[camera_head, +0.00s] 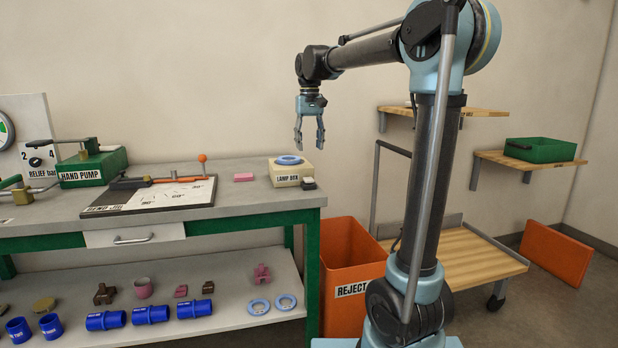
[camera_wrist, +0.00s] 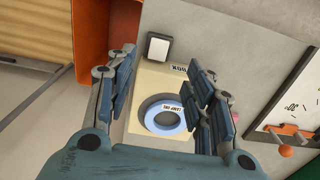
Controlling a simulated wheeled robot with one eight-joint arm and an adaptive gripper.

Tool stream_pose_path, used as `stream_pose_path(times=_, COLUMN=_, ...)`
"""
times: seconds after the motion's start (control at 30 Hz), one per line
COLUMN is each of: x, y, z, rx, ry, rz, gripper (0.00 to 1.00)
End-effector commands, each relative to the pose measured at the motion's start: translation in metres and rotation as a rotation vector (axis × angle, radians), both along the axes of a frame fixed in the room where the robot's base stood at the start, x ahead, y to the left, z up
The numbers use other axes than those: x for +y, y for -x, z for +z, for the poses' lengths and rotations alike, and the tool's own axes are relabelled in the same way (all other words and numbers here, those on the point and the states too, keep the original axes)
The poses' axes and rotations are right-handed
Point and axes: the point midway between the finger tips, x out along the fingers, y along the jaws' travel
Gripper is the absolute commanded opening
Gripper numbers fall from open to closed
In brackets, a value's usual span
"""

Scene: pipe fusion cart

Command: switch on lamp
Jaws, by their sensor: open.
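The lamp box (camera_head: 291,175) is a cream block labelled "LAMP BTN" at the right end of the bench top. A blue ring with a pale centre (camera_head: 289,160) sits on its top. In the wrist view the ring (camera_wrist: 164,114) shows between my fingers, with a small label at its upper edge. A small dark block with a pale top (camera_head: 309,184) stands beside the box; it also shows in the wrist view (camera_wrist: 159,47). My gripper (camera_head: 309,144) points down, open and empty, above and slightly right of the box, apart from it.
The bench (camera_head: 250,200) holds a bending jig board (camera_head: 150,194), a pink block (camera_head: 243,177) and a green hand pump (camera_head: 92,167) to the left. An orange reject bin (camera_head: 345,250) stands right of the bench. Above the box the space is clear.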

Motion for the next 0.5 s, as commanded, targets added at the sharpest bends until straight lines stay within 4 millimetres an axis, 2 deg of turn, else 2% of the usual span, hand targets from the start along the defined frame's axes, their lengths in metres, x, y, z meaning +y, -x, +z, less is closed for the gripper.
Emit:
stream_pose_path(times=0.1, x=0.0, y=0.0, z=-0.022, rx=0.0, ry=0.0, rz=0.0, gripper=0.48)
stream_pose_path(times=0.5, x=0.0, y=0.0, z=-0.089, rx=0.0, ry=0.0, rz=0.0, gripper=0.48)
